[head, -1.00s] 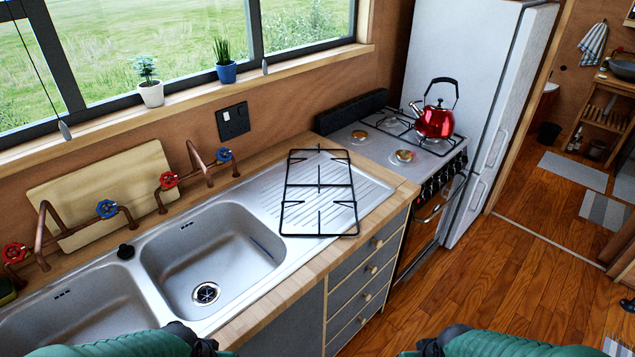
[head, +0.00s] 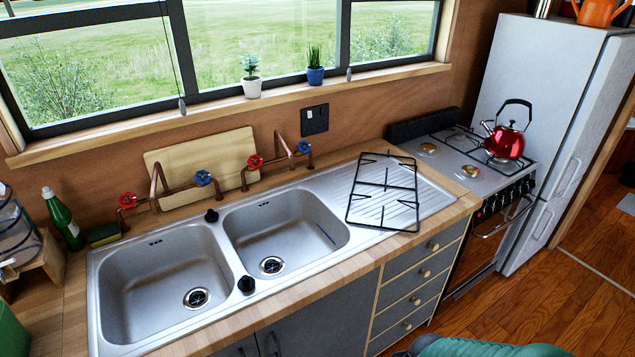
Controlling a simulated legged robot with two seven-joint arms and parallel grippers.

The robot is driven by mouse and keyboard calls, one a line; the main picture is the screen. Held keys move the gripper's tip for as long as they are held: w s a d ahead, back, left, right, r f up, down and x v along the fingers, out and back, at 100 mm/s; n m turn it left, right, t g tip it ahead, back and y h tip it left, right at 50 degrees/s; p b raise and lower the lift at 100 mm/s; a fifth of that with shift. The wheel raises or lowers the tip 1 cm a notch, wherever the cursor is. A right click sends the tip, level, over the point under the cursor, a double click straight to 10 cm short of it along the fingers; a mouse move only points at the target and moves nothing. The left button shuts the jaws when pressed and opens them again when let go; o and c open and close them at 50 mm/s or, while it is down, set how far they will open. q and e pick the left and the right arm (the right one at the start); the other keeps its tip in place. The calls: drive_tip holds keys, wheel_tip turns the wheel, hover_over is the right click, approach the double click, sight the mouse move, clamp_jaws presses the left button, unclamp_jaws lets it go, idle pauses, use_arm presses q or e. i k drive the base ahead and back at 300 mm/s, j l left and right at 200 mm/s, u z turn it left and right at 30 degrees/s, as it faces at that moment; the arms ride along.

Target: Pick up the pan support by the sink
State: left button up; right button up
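The pan support (head: 384,190) is a black wire grate. My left arm and gripper are out of the picture.
The stove (head: 455,160) with a red kettle (head: 504,142) stands right of the drainboard, then a white fridge (head: 540,100). Copper taps (head: 160,190) and a cutting board (head: 205,160) stand behind the sink. A green bottle (head: 62,215) is at left. Wooden floor (head: 520,290) is clear at right.

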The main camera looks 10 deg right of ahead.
sight(415, 168)
drive_tip(key=i+l+u, duration=0.1)
drive_tip(key=l+u, duration=1.1)
drive_tip(key=l, duration=0.15)
drive_tip(key=l+u, duration=0.45)
